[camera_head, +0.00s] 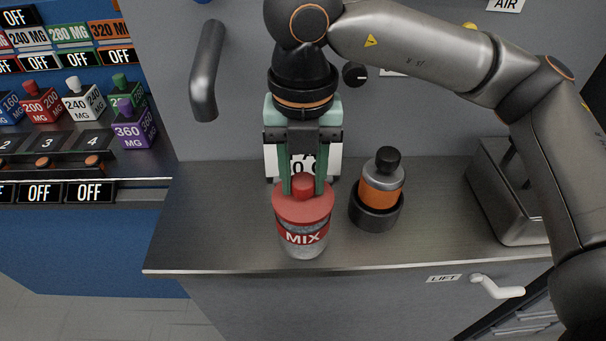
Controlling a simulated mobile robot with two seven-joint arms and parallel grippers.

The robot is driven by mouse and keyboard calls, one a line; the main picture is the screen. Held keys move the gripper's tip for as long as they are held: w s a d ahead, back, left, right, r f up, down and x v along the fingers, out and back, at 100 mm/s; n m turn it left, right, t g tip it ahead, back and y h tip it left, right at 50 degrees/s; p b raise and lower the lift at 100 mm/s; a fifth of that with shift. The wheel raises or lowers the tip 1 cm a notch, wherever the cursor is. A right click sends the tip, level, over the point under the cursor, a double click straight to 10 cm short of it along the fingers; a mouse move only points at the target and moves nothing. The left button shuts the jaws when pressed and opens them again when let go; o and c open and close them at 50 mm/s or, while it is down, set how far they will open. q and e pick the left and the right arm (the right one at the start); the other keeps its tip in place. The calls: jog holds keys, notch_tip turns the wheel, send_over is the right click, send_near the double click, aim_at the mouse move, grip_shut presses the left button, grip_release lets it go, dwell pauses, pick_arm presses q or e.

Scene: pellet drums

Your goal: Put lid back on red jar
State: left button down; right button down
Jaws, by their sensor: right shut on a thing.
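A jar (303,246) of grey pellets with a red band marked MIX stands upright near the front edge of the metal counter. A red lid (302,207) with a red knob sits over its mouth. Whether the lid is fully seated cannot be told. My right gripper (303,185) points down from above and is shut on the lid's knob, with one green finger on each side. My left gripper is not in view.
An orange and grey bottle with a black cap (383,182) stands in a dark round holder (375,212) right of the jar. A white display (270,160) is partly hidden behind my gripper. A metal box (510,200) stands at the right. Shelves with small labelled containers (80,100) are at the left.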

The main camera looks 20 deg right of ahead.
dwell(0.4)
grip_release()
dwell(0.5)
jog(key=shift+r, duration=0.15)
jog(key=shift+r+p, duration=2.15)
jog(key=shift+r, duration=1.2)
grip_shut()
jog(key=shift+f, duration=0.15)
